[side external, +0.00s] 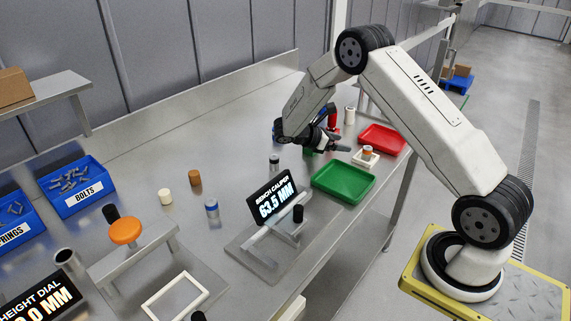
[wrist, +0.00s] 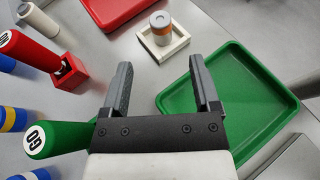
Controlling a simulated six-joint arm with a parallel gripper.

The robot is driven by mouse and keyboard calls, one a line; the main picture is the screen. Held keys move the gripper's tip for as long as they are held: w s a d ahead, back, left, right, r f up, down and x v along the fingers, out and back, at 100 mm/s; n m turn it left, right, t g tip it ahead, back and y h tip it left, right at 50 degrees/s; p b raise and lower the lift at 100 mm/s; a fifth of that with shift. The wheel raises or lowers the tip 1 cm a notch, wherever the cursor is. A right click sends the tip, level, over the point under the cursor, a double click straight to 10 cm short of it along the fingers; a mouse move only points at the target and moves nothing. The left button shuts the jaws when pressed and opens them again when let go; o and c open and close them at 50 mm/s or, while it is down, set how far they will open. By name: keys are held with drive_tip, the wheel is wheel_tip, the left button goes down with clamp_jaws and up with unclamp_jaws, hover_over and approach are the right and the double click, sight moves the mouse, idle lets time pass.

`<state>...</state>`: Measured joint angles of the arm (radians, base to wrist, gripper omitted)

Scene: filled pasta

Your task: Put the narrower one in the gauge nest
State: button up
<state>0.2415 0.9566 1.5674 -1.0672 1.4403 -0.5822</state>
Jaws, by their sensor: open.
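My gripper (wrist: 160,70) is open and empty over the bench; its two dark fingers show in the wrist view. In the side view my gripper (side external: 337,148) is beside a small white square nest (side external: 372,163). A grey cylinder with an orange band (wrist: 160,27) stands in that nest (wrist: 182,40), beyond my fingertips in the wrist view. A bench caliper (side external: 268,203) reads 63.5 MM, with a black cylinder (side external: 298,213) at it. A larger white square frame (side external: 148,308) lies near the front. I cannot tell which parts the task compares.
A green tray (wrist: 262,115) lies right of my gripper and a red tray (wrist: 100,25) beyond. Red (wrist: 30,50) and green GO (wrist: 60,138) gauge handles are at left. A cream cylinder (side external: 166,197), brown cylinder (side external: 194,178) and blue-banded cylinder (side external: 212,211) stand on the bench.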

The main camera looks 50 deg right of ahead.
drive_tip(key=shift+v, duration=1)
drive_tip(key=shift+a, duration=0.1)
drive_tip(key=s+a+m+t+y, duration=0.1)
drive_tip(key=s+a+y, duration=0.1)
drive_tip(key=a, duration=0.2)
drive_tip(key=s+a+m+t+y, duration=0.2)
drive_tip(key=a, duration=0.3)
drive_tip(key=s+a+r+m+t+y, duration=0.1)
drive_tip(key=s+a+y, duration=0.1)
drive_tip(key=a+y, duration=0.1)
drive_tip(key=shift+a+r+m+t, duration=0.1)
drive_tip(key=shift+a+m+t, duration=0.3)
drive_tip(key=shift+a, duration=0.5)
drive_tip(key=s+a+r+m+t+y, duration=0.2)
drive_tip(key=s+a+m+t+y, duration=0.2)
drive_tip(key=a, duration=0.6)
drive_tip(key=shift+s+r+m+t, duration=0.3)
drive_tip(key=shift+s+m+t, duration=0.4)
drive_tip(key=shift+s+m, duration=0.45)
drive_tip(key=shift+w, duration=0.15)
